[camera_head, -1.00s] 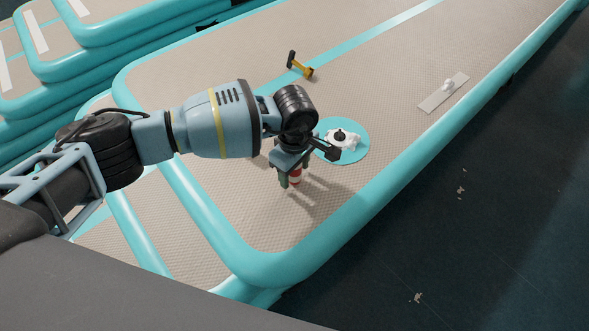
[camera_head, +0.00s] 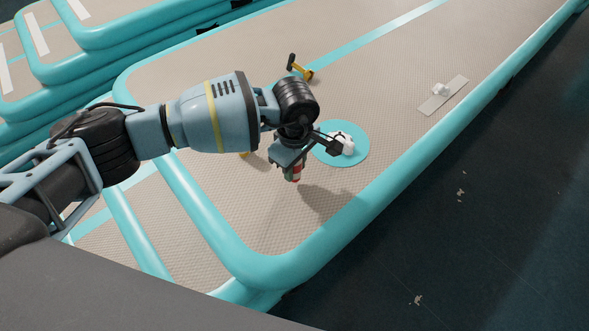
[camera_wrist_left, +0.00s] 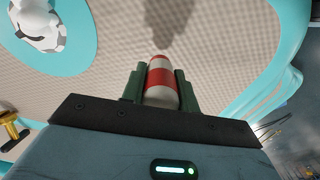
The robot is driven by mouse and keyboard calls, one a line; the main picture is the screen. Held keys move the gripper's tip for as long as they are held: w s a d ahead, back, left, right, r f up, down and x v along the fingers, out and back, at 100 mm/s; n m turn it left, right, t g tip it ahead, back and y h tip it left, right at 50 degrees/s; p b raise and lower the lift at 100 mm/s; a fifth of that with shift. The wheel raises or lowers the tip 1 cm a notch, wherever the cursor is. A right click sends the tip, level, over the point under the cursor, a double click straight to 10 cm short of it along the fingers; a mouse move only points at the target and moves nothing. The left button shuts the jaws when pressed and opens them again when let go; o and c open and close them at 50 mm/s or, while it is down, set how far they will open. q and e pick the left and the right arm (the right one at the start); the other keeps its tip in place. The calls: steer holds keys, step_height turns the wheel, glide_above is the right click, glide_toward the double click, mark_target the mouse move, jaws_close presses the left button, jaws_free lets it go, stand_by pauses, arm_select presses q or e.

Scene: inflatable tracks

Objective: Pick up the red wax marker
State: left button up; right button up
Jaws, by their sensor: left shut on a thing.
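The red wax marker, a small cylinder with red and white bands, shows in the left wrist view (camera_wrist_left: 161,80) between the two green fingers of my left gripper (camera_wrist_left: 160,88). The fingers are shut on its sides. In the head view the marker (camera_head: 296,173) hangs below my left gripper (camera_head: 291,171), partly hidden by a finger. It appears raised above the beige track (camera_head: 240,215), with a shadow to its lower right. My right gripper is not in view.
A turquoise disc (camera_head: 359,158) with a white object (camera_head: 343,143) lies just right of the gripper. A yellow and black tool (camera_head: 301,68) lies farther back. A pale strip (camera_head: 440,98) with a small white piece lies at right. The track's turquoise edge (camera_head: 345,225) borders a dark floor.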

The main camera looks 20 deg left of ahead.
arm_select(q)
steer(key=s+d, duration=0.1)
steer(key=s, duration=0.4)
steer(key=s+d+r, duration=0.1)
steer(key=s, duration=0.4)
steer(key=s+d+r+p, duration=0.1)
steer(key=s, duration=0.4)
steer(key=shift+s+d+r, duration=0.25)
steer(key=shift+s+d, duration=0.05)
steer(key=shift+s, duration=0.05)
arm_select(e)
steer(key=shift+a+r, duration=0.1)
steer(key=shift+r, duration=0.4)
